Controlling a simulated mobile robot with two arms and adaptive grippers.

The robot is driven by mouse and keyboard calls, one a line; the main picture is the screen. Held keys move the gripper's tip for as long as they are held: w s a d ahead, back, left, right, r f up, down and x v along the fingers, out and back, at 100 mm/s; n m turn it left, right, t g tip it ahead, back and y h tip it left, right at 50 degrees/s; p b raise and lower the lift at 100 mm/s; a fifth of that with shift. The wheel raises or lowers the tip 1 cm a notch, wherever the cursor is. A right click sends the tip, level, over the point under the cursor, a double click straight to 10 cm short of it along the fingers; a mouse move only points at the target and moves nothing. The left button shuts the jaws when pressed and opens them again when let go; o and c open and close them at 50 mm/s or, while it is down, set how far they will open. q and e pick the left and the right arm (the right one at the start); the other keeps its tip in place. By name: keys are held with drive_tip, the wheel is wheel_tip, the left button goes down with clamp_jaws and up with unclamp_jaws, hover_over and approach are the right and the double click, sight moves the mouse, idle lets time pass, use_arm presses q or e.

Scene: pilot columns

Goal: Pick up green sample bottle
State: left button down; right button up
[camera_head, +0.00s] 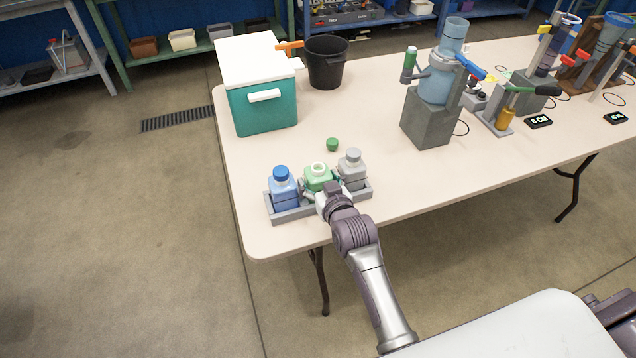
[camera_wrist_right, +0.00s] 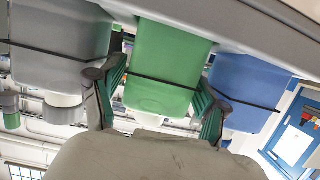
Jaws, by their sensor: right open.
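The green sample bottle (camera_head: 318,178) stands uncapped in the middle of a grey rack (camera_head: 292,213) near the table's front left corner. It also shows in the right wrist view (camera_wrist_right: 165,62), which is upside down. My right gripper (camera_head: 322,190) is at the bottle's near side, low down. In the wrist view its two open fingers (camera_wrist_right: 160,95) stand on either side of the green bottle. I cannot tell whether they touch it. A small green cap (camera_head: 332,144) lies on the table behind the rack. My left gripper is not in view.
A blue bottle (camera_head: 283,188) stands left of the green one, and a grey bottle (camera_head: 352,168) right, both close to the fingers. A teal cooler (camera_head: 265,105) and a black bucket (camera_head: 327,68) stand behind. A grey block apparatus (camera_head: 430,115) stands further right.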

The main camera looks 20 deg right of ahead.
drive_tip(key=shift+w+f, duration=0.15)
drive_tip(key=shift+w, duration=0.25)
drive_tip(key=shift+c, duration=0.3)
drive_tip(key=c, duration=1)
